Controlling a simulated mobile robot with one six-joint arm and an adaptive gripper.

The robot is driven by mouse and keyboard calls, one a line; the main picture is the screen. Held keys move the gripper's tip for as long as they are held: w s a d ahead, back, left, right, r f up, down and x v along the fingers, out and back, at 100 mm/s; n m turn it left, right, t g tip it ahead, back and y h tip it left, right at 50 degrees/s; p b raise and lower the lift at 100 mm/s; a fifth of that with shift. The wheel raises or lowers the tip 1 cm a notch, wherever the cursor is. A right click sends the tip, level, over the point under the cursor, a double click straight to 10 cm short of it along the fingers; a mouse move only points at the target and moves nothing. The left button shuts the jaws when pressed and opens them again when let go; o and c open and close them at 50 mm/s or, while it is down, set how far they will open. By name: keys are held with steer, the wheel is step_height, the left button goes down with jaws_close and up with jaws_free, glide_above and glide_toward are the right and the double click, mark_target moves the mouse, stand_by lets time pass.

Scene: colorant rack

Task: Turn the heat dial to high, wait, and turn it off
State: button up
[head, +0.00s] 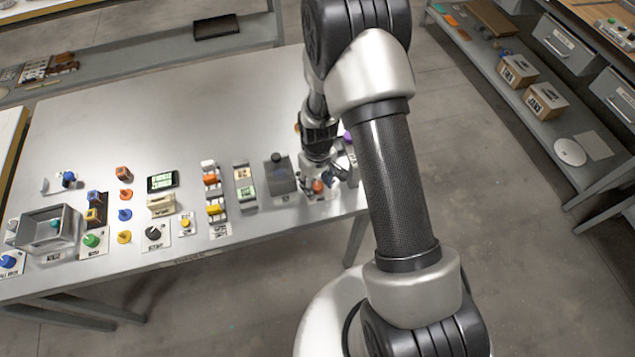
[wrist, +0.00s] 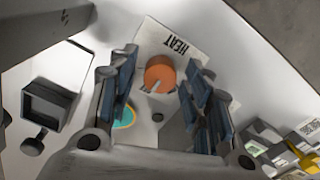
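The heat dial is an orange round knob (wrist: 160,73) with a pale pointer mark on its near side. It sits on a white plate printed HEAT (wrist: 178,45). In the head view the orange dial (head: 318,186) shows at the right part of the table's front edge, partly covered by my gripper (head: 332,176). In the wrist view my gripper (wrist: 161,66) is open, with one blue-padded finger to each side of the dial. Gaps show between the dial and both fingers. I cannot tell how far above the dial the fingertips are.
A grey box with a dark knob (head: 280,172) stands just left of my gripper. Several switches, dials and a grey bin (head: 45,228) line the table's front edge further left. The back of the table (head: 180,110) is clear. In the wrist view a teal and yellow disc (wrist: 123,118) lies near the left finger.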

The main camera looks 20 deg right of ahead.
steer(key=shift+r, duration=0.1)
step_height(320, 180, up, 12)
stand_by(0.6)
stand_by(0.4)
step_height(320, 180, up, 10)
steer(key=t, duration=0.1)
glide_above(317, 185)
steer(key=s, duration=0.3)
steer(key=s+r+m+t, duration=0.1)
steer(key=s+r+m, duration=0.1)
steer(key=s+r, duration=0.5)
steer(key=s+r+m+t, duration=0.1)
steer(key=s+r+t, duration=0.1)
steer(key=s+r, duration=0.5)
steer(key=s, duration=0.5)
steer(key=shift+d+r+m+t, duration=0.15)
steer(key=shift+m+t, duration=0.15)
steer(key=shift+m, duration=0.1)
steer(key=shift+w, duration=0.1)
steer(key=shift+c, duration=0.4)
